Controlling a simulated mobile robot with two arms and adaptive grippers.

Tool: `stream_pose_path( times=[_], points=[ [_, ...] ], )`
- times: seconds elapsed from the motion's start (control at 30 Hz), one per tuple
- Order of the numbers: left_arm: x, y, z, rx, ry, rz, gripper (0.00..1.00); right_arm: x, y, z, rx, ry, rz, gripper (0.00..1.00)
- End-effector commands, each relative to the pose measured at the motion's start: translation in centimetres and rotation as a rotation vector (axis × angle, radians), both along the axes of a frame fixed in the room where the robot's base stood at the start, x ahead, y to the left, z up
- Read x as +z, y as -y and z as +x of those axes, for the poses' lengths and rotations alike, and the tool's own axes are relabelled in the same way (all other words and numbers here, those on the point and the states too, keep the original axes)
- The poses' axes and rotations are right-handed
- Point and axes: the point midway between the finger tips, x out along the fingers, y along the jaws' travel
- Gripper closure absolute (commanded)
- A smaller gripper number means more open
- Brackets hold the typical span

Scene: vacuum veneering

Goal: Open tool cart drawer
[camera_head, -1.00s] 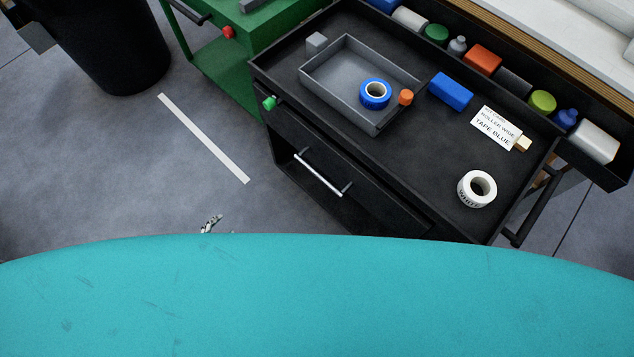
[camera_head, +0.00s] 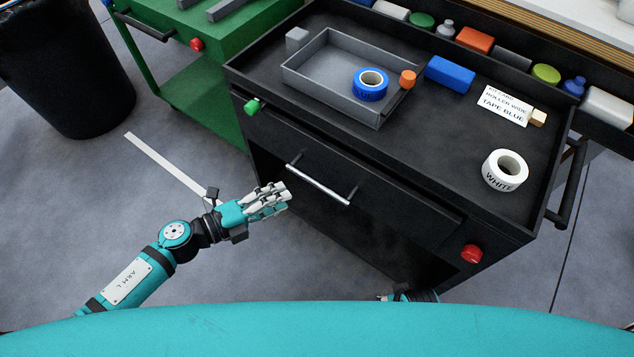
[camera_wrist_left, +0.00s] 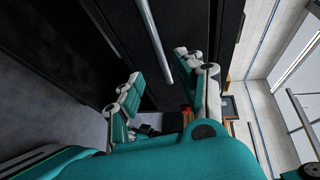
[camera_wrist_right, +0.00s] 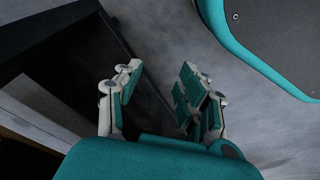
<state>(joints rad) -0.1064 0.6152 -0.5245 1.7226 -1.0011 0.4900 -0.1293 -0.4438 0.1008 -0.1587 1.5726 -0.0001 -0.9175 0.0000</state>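The black tool cart (camera_head: 420,150) stands at the centre right in the head view. Its drawer front (camera_head: 390,188) looks flush with the cart side and carries a silver bar handle (camera_head: 318,184). The handle bar also crosses the left wrist view (camera_wrist_left: 156,45), just beyond the gap between the fingers. My left gripper (camera_head: 278,197) is open and empty, a short way left of the handle and apart from it. My right gripper (camera_wrist_right: 158,88) is open and empty beside the cart's dark lower part; in the head view it is mostly hidden behind my teal body.
On the cart top are a grey tray (camera_head: 300,78) with blue tape (camera_head: 370,84), a white roll (camera_head: 504,171), a label card (camera_head: 503,106) and a blue block (camera_head: 450,73). A red knob (camera_head: 471,253) sticks out at the cart's front. A green cart (camera_head: 190,85) and black bin (camera_head: 70,70) stand left.

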Motion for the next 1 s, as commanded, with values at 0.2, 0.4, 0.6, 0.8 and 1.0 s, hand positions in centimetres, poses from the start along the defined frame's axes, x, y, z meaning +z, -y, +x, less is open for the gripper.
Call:
stream_pose_path(
  times=[0.2,0.4,0.6,0.8,1.0],
  points=[
    [-0.8,4.2,2.6,0.0,0.001,-0.003,0.62,0.1,0.0,0.1,0.0,0.002,0.0,0.6],
    [-1.5,7.2,4.4,0.001,0.0,-0.002,0.62,0.5,-0.1,0.5,-0.001,0.009,0.002,0.6],
    [-1.9,8.7,5.3,0.001,-0.002,-0.001,0.62,1.1,-0.2,0.6,-0.001,0.008,0.002,0.6],
    [-2.0,8.9,5.4,0.002,-0.003,0.0,0.62,1.3,-0.2,0.7,-0.002,0.01,0.002,0.6],
    [-2.0,8.9,5.4,0.003,-0.002,-0.001,0.71,1.2,-0.2,0.6,-0.002,0.008,0.002,0.6]
  ],
)
